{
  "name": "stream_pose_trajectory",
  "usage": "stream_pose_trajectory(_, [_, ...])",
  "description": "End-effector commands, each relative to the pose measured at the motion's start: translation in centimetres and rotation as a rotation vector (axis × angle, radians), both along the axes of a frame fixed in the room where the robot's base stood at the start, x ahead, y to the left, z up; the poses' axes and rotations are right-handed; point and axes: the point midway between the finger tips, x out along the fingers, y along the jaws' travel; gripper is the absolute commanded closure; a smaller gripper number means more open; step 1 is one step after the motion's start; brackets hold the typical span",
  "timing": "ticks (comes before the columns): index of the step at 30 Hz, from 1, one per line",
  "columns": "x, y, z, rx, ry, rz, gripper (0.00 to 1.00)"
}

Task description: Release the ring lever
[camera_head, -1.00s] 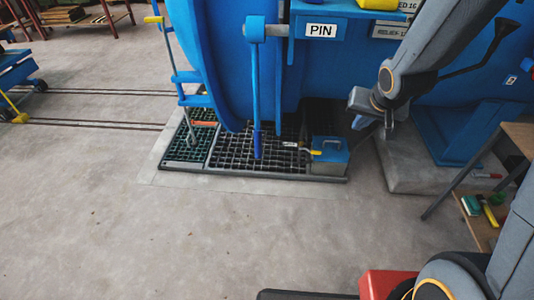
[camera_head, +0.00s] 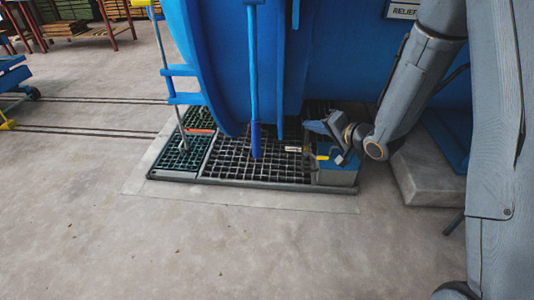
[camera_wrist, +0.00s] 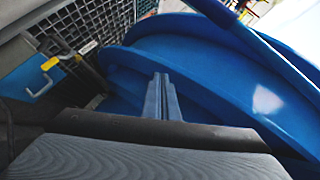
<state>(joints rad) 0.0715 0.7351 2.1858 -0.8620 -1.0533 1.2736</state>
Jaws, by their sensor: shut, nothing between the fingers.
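A long blue lever (camera_head: 254,70) hangs upright in front of the blue autoclave ring (camera_head: 205,60) in the head view. Its dark blue grip (camera_head: 256,140) is at the bottom, over the floor grating. I take it to be the ring lever. My gripper (camera_head: 314,124) is to the right of the lever, apart from it, above a small box. In the wrist view my gripper (camera_wrist: 162,96) is shut and empty, its fingers pointing at the blue ring (camera_wrist: 215,75). A blue bar (camera_wrist: 270,48), likely the lever, crosses the upper right there. The lever's top is cut off.
The small box (camera_head: 338,176) with a yellow handle sits at the grating's right end; the handle also shows in the wrist view (camera_wrist: 47,72). A thin post (camera_head: 163,70) stands left of the lever. A concrete block (camera_head: 430,180) is at right. The front floor is clear.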

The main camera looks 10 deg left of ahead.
Motion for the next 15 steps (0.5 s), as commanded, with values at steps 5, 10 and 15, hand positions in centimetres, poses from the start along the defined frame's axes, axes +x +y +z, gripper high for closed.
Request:
stream_pose_trajectory(5, [0.4,2.3,-4.2,0.199,0.024,0.069,1.00])
stream_pose_trajectory(10, [-0.1,3.9,-6.8,0.382,0.066,0.141,1.00])
stream_pose_trajectory(15, [-0.8,4.8,-8.3,0.512,0.106,0.197,1.00])
